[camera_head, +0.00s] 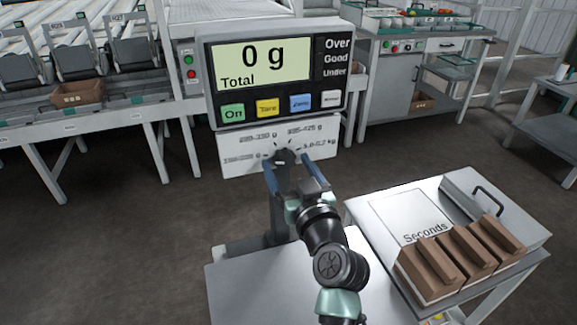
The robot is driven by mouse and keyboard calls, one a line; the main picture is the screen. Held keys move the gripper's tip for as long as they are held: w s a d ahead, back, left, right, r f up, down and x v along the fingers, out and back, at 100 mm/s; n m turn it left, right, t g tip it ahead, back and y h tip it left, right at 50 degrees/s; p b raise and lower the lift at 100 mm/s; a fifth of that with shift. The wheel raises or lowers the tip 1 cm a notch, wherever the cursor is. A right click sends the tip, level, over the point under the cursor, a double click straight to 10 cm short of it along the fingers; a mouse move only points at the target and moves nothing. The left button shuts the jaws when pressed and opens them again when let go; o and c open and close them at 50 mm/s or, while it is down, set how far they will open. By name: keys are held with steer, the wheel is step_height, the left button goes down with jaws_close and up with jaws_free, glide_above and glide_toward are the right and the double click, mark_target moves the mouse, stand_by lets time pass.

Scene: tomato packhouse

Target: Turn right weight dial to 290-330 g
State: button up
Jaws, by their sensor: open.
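A dark dial (286,154) sits low in the middle of a white panel (232,160) under the scale's display (262,66). It is the only dial I can make out. Small range labels surround it; the upper-left one (258,137) seems to read 290-330 g, but the print is blurred. My gripper (287,161) is open, its two blue fingers pointing at the panel, one on each side of the dial in the picture. I cannot tell whether they touch it. The gripper partly hides the dial, and its setting is unclear. The display reads 0 g Total.
Green, yellow, blue and white buttons (283,105) line up under the display. A bench (524,236) marked Seconds holds brown cartons (431,268) at the lower right. A bare grey surface (240,285) lies below my arm. A conveyor line stands at left; floor between is clear.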

jaws_close()
stand_by(0.4)
steer(key=shift+m, duration=0.3)
steer(key=m, duration=0.4)
steer(key=shift+m, duration=0.3)
steer(key=shift+m+p, duration=0.85)
steer(key=shift+m, duration=1.45)
jaws_free()
